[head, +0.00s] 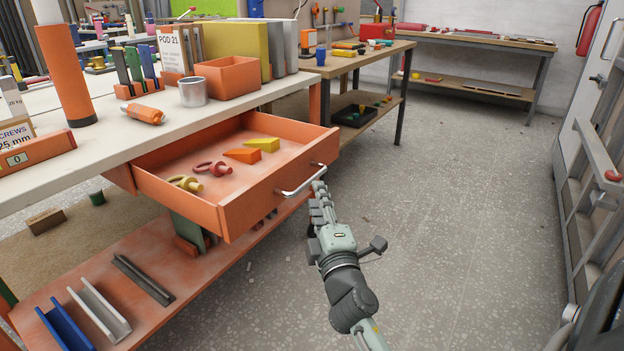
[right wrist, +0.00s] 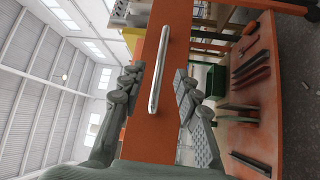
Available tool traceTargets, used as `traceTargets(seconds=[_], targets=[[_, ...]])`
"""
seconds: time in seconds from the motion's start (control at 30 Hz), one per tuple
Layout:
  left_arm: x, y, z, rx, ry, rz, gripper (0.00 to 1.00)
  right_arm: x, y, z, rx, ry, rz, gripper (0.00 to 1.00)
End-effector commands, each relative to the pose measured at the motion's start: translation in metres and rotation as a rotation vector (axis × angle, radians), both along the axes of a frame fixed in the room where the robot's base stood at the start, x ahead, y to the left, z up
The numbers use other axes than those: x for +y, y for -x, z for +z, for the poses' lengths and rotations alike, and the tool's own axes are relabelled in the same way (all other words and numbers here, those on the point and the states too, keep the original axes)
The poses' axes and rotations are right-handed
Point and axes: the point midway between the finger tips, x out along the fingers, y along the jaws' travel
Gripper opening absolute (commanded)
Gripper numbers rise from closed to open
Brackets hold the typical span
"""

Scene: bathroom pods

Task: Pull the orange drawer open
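The orange drawer (head: 268,200) is pulled well out from under the white-topped workbench. Its inside shows, with two eye bolts, one red and one yellow (head: 187,183), and an orange and a yellow wedge (head: 262,144). A silver bar handle (head: 302,180) is on its front. I cannot tell whether the handle is within the fingers' depth. My left gripper is out of view.
The bench top (head: 60,150) holds an orange bin (head: 228,77), a metal cup (head: 193,92) and an orange-white cylinder. An orange lower shelf (head: 160,265) holds metal channels. Open grey floor (head: 460,210) lies to the right, with a grey rack at the far right.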

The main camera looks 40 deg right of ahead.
Motion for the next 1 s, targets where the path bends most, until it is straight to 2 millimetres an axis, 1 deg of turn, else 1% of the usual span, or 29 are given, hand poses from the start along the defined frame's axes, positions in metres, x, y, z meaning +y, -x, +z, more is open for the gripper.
traceTargets(seconds=[0.03, 0.2, 0.4, 0.53, 0.77, 0.87, 1.0], targets=[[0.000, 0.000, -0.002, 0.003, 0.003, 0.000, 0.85, -0.003, -0.007, 0.004, -0.001, 0.000, 0.000, 0.33], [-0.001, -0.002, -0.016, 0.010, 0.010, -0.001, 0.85, -0.014, -0.033, 0.008, -0.002, -0.002, -0.001, 0.33], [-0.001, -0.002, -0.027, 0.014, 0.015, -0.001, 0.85, -0.024, -0.055, 0.009, 0.000, -0.005, -0.001, 0.33], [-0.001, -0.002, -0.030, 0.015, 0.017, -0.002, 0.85, -0.027, -0.061, 0.010, 0.000, -0.006, -0.001, 0.33], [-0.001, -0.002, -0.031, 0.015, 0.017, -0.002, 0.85, -0.027, -0.062, 0.009, 0.002, -0.007, -0.002, 0.33], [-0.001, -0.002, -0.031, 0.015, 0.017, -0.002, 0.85, -0.027, -0.062, 0.009, 0.001, -0.007, -0.002, 0.23], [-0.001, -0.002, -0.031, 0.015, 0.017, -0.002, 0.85, -0.027, -0.062, 0.009, 0.002, -0.007, -0.002, 0.05]])
